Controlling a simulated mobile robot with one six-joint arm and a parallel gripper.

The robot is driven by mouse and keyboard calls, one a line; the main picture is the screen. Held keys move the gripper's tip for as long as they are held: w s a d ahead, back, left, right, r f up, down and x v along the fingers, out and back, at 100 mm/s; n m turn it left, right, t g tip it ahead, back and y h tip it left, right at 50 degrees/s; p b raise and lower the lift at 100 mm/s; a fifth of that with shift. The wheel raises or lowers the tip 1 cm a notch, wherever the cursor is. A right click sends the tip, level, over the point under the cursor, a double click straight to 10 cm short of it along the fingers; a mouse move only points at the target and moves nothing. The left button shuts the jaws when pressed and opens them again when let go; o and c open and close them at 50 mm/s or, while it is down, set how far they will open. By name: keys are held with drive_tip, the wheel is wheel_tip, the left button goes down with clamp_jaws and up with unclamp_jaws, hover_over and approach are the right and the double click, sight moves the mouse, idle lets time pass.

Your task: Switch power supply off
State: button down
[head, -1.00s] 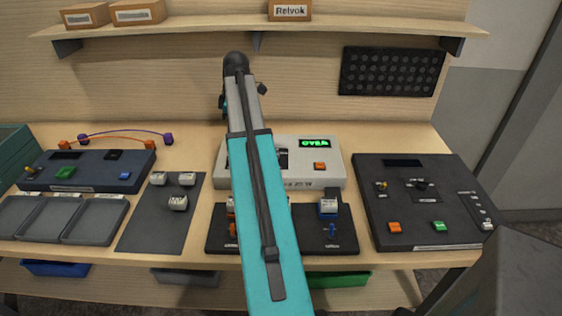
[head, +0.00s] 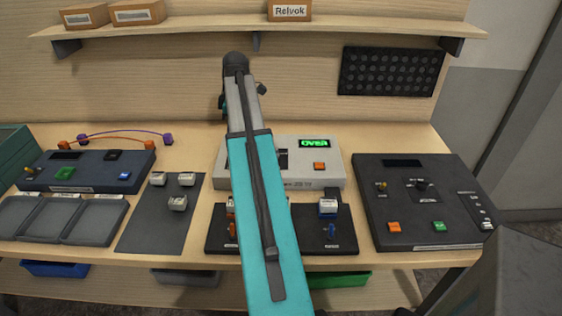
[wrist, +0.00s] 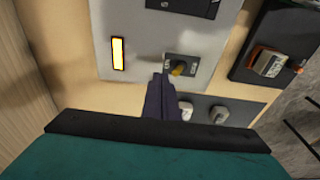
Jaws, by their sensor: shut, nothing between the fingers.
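The light grey power supply (head: 332,158) stands on the bench behind my arm, with a green display reading OVER (head: 314,143) and an orange button (head: 320,166). Its left part is hidden by my arm. In the wrist view, its grey face (wrist: 142,50) carries a lit yellow-white indicator in a dark frame (wrist: 118,53) and a small toggle with a yellowish tip (wrist: 178,69) on a dark plate. My gripper (wrist: 160,80) is shut and empty, its tip close beside the toggle; I cannot tell if they touch. The gripper is hidden in the head view.
A dark console (head: 420,205) stands to the right, and another (head: 90,170) to the left. A dark panel with blue switches (head: 330,235) lies in front of the power supply. A grey mat (head: 150,225) with several small blocks lies left. A shelf (head: 350,30) runs above.

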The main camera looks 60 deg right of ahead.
drive_tip(key=shift+f+b, duration=0.3)
drive_tip(key=shift+f, duration=1.2)
idle(0.8)
drive_tip(key=shift+s+a+p, duration=0.2)
drive_tip(key=shift+s+a, duration=0.15)
drive_tip(key=shift+a, duration=0.2)
drive_tip(key=shift+s+a+p, duration=0.15)
drive_tip(key=shift+s+a, duration=0.15)
drive_tip(key=shift+a, duration=0.2)
idle(0.6)
drive_tip(key=shift+r, duration=0.1)
wheel_tip(320, 180, up, 7)
drive_tip(key=p, duration=0.4)
drive_tip(key=shift+w+d+p, duration=0.2)
drive_tip(key=shift+d+p, duration=0.15)
idle(0.6)
drive_tip(key=shift+s, duration=0.1)
idle(0.5)
